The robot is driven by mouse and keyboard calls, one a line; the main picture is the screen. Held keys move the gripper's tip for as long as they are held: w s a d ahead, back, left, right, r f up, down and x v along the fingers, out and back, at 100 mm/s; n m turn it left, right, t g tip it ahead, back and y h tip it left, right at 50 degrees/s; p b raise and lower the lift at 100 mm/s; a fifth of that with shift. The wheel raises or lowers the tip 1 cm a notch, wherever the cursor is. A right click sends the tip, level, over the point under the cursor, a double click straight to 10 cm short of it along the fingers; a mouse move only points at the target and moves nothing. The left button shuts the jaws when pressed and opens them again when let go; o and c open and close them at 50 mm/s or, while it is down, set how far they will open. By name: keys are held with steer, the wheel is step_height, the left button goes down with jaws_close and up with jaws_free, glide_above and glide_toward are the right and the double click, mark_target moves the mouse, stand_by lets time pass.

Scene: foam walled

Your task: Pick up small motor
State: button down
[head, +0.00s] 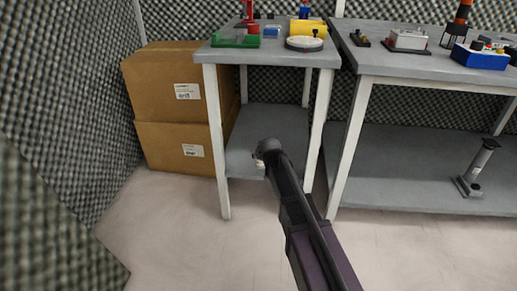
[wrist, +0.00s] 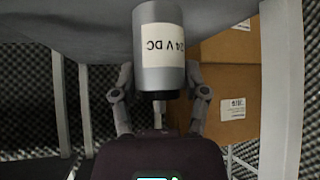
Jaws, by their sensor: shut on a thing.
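The small motor (wrist: 158,75) is a grey cylinder with a white label reading "24 V DC", seen large in the wrist view. My gripper (wrist: 160,92) is shut on it, with one finger on each side of its lower part. In the head view my arm reaches toward the left table, and the motor shows only as a small dark grey shape (head: 268,147) at the arm's end, in front of the table's lower shelf. The fingers cannot be made out in the head view.
The left table (head: 265,57) holds a green item (head: 236,41), a yellow block (head: 308,29) and a round dial (head: 304,44). The right table (head: 400,65) holds several devices, including a blue box (head: 480,56). Two stacked cardboard boxes (head: 170,90) stand left. A grey stand (head: 478,168) is on the right lower shelf.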

steer(key=shift+s+d+r, duration=0.1)
steer(key=shift+s+d, duration=0.15)
steer(key=shift+s, duration=0.55)
stand_by(0.4)
